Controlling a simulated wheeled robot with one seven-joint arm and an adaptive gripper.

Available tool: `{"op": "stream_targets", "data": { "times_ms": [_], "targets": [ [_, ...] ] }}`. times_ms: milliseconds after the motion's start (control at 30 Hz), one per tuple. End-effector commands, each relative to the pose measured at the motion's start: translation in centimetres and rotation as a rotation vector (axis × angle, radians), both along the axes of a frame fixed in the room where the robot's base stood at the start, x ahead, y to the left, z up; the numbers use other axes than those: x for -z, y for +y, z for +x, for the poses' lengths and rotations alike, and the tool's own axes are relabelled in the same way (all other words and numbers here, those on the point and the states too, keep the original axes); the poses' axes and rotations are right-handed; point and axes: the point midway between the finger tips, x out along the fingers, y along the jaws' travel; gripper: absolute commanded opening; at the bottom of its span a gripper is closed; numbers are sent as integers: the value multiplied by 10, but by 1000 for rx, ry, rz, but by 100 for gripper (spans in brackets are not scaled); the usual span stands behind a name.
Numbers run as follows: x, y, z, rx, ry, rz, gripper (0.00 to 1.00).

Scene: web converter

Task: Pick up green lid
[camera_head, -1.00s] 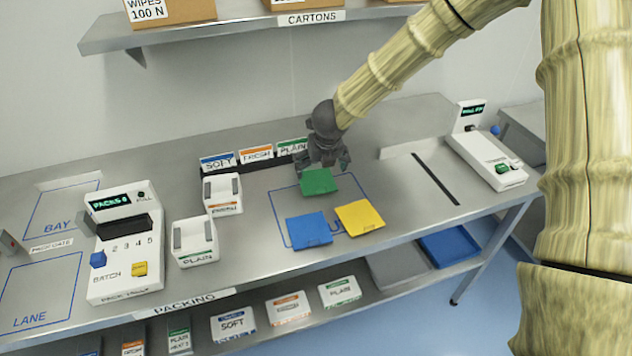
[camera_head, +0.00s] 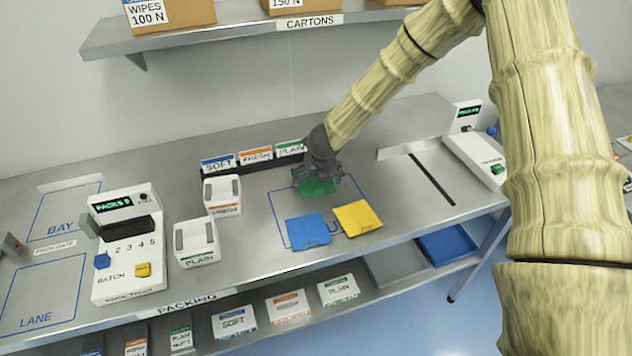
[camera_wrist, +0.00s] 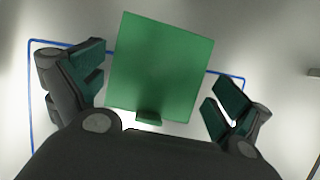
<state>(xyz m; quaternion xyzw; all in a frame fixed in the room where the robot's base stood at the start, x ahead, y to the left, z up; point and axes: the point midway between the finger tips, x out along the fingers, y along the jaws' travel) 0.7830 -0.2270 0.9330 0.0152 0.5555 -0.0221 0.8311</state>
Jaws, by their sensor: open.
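The green lid (camera_head: 318,187) lies on the steel table inside a blue outline, behind the blue and yellow lids. My gripper (camera_head: 318,182) is right above it and hides part of it. In the wrist view the green lid (camera_wrist: 160,65) is a flat square with a small tab on its near edge. The open fingers of my gripper (camera_wrist: 165,90) stand on either side of it, with a visible gap at the right and a smaller one at the left. I cannot tell how high the fingertips are above the table.
The blue lid (camera_head: 308,231) and yellow lid (camera_head: 358,218) lie just in front. White packs (camera_head: 222,195) and (camera_head: 196,242) stand to the left, beside the batch machine (camera_head: 125,248). A rack of labelled cards (camera_head: 255,158) stands behind. The table right of the lids is clear up to a dark slot.

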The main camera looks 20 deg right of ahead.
Motion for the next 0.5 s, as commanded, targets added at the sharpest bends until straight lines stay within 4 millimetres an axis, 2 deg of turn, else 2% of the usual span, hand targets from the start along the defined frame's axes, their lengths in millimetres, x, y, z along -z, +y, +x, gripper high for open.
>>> {"op": "stream_targets", "data": {
  "times_ms": [267, 400, 500],
  "targets": [
    [2, 0, 0, 0, 0, 0, 100],
    [1, 0, 0, 0, 0, 0, 75],
    [1, 0, 0, 0, 0, 0, 75]
  ]
}}
